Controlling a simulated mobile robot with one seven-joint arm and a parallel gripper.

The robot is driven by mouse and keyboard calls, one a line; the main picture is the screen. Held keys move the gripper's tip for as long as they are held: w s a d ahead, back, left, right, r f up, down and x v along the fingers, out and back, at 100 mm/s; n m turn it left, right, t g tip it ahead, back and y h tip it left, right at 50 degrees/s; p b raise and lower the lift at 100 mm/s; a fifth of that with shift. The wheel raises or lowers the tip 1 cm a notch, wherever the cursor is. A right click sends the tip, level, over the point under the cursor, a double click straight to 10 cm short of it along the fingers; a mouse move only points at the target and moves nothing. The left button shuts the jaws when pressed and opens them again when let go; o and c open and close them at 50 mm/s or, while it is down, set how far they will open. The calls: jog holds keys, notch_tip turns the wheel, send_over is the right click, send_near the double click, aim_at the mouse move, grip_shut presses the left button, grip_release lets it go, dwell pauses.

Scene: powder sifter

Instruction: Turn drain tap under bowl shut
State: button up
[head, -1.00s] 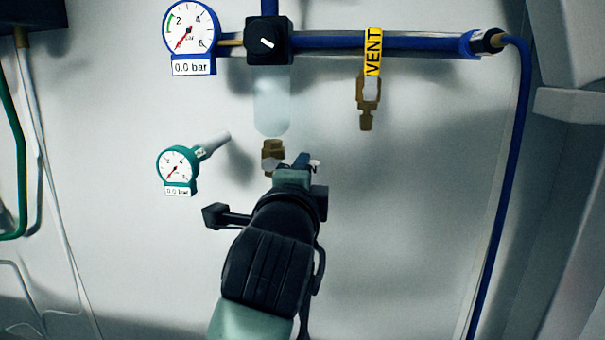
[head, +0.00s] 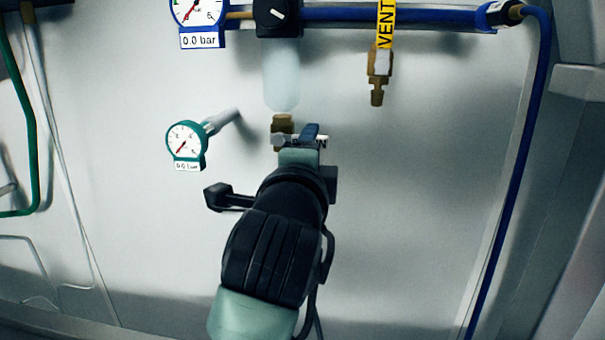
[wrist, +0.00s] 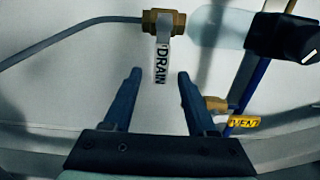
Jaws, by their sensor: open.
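The drain tap is a brass valve (head: 282,123) under the clear bowl (head: 282,80) in the head view. In the wrist view, the brass valve (wrist: 172,20) is at the top with a grey lever and a white DRAIN tag (wrist: 162,62) hanging toward me. My gripper (wrist: 160,74) is open, with one blue finger on each side of the tag's lower end. I see no finger pressing on it. In the head view, my gripper (head: 303,138) is just below and right of the valve and hides part of the tap.
A blue pipe (head: 345,15) runs above with a black knob (head: 277,14) and a blue gauge (head: 199,20). A brass vent valve (head: 378,75) with a yellow tag hangs to the right. A green gauge (head: 186,145) is on the left. The wall lower right is clear.

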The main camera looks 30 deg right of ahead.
jog(key=b+v, duration=0.1)
jog(key=v, duration=1)
jog(key=shift+r, duration=0.1)
jog(key=s+a+r+n+t+y, duration=0.5)
jog(key=a+r+n, duration=0.3)
jog(key=n, duration=0.5)
jog(key=s+a+r+n+t+y, duration=0.2)
jog(key=a+r+n+t+y, duration=0.45)
jog(key=n, duration=0.55)
notch_tip(320, 180, up, 17)
jog(key=a+h+p, duration=0.1)
jog(key=p, duration=1.4)
jog(key=shift+a+t, duration=0.3)
jog(key=shift+t, duration=0.15)
jog(key=shift+f+h, duration=0.1)
jog(key=shift+h, duration=0.15)
